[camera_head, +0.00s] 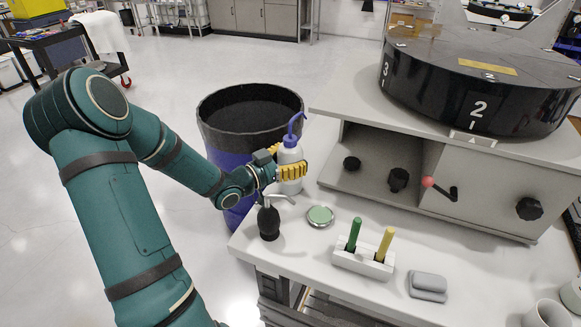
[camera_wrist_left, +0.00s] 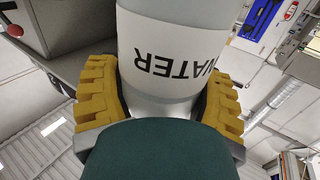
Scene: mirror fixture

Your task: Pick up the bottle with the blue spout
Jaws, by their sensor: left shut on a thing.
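The white bottle with the blue spout (camera_head: 290,157) is upright near the left end of the white bench. My left gripper (camera_head: 290,172) is shut on it, with its yellow finger pads around the bottle's body. In the left wrist view the bottle (camera_wrist_left: 172,50) fills the space between the two yellow pads (camera_wrist_left: 170,100), and its label reads "WATER". The gripper and arm hide part of the bottle's lower body, and I cannot tell whether its base touches the bench. My right gripper is not in view.
A white holder (camera_head: 362,262) carries a green and a yellow marker. A grey fixture (camera_head: 440,185) stands to the right. A large dark bin (camera_head: 215,135) is behind.

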